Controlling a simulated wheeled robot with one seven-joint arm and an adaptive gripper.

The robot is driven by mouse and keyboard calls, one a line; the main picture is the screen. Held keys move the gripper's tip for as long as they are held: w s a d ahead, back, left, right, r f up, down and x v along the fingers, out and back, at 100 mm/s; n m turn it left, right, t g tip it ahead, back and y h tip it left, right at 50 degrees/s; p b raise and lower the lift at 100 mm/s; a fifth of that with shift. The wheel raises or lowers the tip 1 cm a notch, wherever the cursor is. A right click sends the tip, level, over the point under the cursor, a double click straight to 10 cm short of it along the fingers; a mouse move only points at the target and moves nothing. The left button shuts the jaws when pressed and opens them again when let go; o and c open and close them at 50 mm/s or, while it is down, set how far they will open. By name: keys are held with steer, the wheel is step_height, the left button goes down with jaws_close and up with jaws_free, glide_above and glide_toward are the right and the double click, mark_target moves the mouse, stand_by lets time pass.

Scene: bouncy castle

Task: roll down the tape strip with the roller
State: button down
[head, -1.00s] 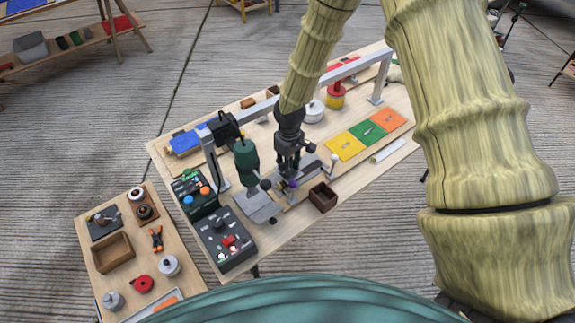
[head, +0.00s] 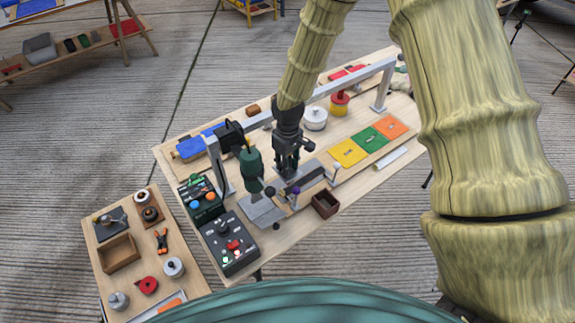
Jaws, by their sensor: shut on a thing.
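My gripper (head: 290,174) is low over the grey plate (head: 313,166) on the workbench. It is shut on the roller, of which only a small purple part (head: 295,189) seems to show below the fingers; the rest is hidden. A dark strip (head: 312,179), which looks like the tape strip, lies along the wooden board to the right of the fingers. Its left end is hidden by the gripper. I cannot tell whether the roller touches the strip.
A white-topped post (head: 336,168) and brown box (head: 325,204) are to the right. A grey overhead rail (head: 345,82) spans the bench. Control boxes (head: 230,243) stand front left.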

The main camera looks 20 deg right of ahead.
steer(key=shift+r+p, duration=1)
steer(key=shift+r, duration=0.8)
